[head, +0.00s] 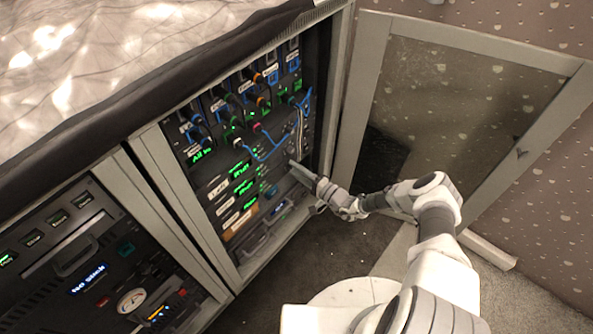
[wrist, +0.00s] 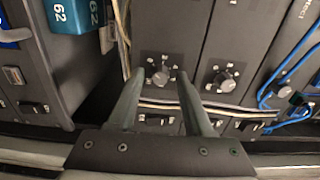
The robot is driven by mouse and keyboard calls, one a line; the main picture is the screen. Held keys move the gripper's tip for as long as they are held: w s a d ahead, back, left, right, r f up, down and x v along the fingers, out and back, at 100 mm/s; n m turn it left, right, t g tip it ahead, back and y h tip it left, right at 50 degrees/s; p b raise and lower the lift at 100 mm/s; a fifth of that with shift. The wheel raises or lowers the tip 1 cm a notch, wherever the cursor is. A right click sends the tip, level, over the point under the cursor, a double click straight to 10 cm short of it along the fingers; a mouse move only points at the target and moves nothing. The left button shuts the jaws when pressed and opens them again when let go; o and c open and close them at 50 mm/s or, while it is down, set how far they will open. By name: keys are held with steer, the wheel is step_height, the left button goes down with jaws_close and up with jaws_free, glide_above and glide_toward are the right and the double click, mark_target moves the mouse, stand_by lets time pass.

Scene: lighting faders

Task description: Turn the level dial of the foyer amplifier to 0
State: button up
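In the wrist view a small grey dial (wrist: 159,77) with pale marks around it sits on a dark panel. The tips of my gripper (wrist: 160,73) are apart on either side of it in the picture. I cannot tell whether they touch it. A second, similar dial (wrist: 224,82) sits on the neighbouring panel to the right. I cannot read a foyer label or the dial's setting. In the head view my gripper (head: 294,166) reaches the right side of the open equipment rack (head: 150,165); the dial is too small to make out there.
Pale cables (wrist: 200,108) run across the panels close to the fingers. Blue cables (wrist: 290,80) hang at the right of the wrist view. The glazed rack door (head: 460,100) stands open at the right. A second cabinet (head: 75,250) is at the left.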

stand_by(0.3)
steer(key=p+v, duration=0.3)
steer(key=v, duration=1.4)
steer(key=shift+s+d, duration=0.15)
